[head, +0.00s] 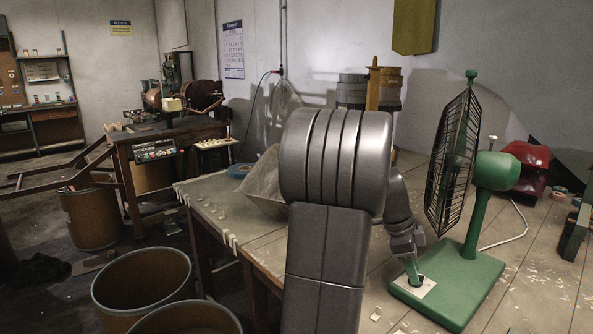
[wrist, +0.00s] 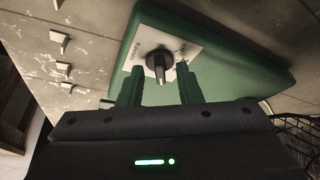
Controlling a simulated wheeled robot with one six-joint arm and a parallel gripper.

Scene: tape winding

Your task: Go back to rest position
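My gripper (wrist: 156,88) is open, with its two green fingers apart. Between and just beyond the fingertips in the wrist view is a dark control knob (wrist: 158,62) on the white dial plate (wrist: 180,35) of the green fan base (wrist: 240,60). I cannot tell whether a finger touches the knob. In the head view the green fan (head: 492,172) stands on the table at the right, its cage turned to the left. My gripper is low over the front left corner of the fan's base, and my grey arm covers the middle of the picture.
A worktable (head: 540,280) carries the fan, with small pale pieces scattered on it. A red object (head: 530,165) is behind the fan. Brown bins (head: 145,285) stand on the floor.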

